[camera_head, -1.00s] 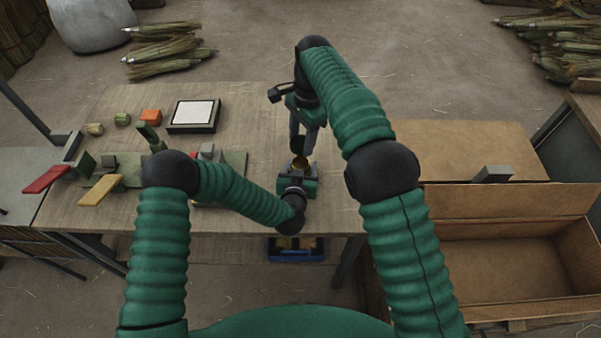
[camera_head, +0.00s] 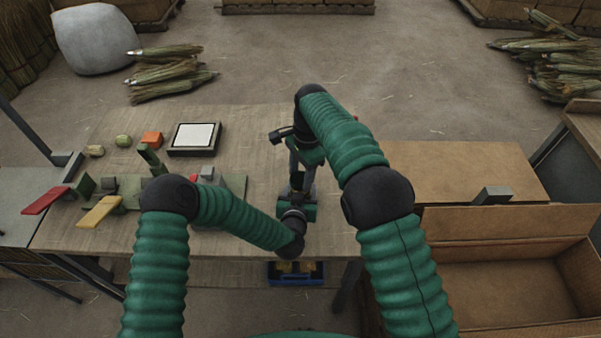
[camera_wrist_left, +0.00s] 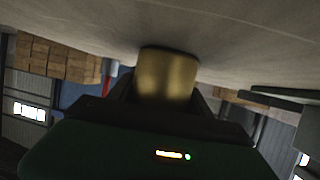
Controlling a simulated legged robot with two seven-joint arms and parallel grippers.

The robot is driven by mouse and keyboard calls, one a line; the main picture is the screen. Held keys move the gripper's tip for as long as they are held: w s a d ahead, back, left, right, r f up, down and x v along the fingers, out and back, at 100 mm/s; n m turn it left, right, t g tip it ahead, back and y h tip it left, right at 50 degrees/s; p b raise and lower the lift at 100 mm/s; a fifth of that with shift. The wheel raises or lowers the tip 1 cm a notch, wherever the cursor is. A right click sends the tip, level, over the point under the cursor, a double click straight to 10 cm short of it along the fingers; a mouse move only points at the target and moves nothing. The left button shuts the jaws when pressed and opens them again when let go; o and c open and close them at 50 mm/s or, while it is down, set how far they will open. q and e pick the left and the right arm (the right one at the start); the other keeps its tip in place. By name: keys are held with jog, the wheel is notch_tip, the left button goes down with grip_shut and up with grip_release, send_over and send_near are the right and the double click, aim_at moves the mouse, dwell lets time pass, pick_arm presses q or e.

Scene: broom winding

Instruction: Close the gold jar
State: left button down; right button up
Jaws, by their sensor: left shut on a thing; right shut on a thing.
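The gold jar (camera_wrist_left: 168,75) shows in the left wrist view as a plain gold cylinder between the fingers of my left gripper (camera_wrist_left: 165,100), which is shut on it. In the head view my left gripper (camera_head: 297,203) is near the table's front edge, and the jar there is mostly hidden by the grippers. My right gripper (camera_head: 298,182) points down directly above the left one, very close to it. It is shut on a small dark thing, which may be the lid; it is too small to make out. I cannot tell whether this thing touches the jar.
The wooden table (camera_head: 250,140) is clear behind the grippers. An open cardboard box (camera_head: 500,285) stands at the right.

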jog(key=shift+s+d+f, duration=0.15)
jog(key=shift+f, duration=0.75)
jog(key=shift+f, duration=0.2)
jog(key=shift+c, duration=0.6)
jog(key=shift+f, duration=0.3)
grip_shut()
jog(key=shift+s+a+f, duration=0.1)
jog(key=shift+a+f, duration=0.05)
jog(key=shift+a, duration=0.05)
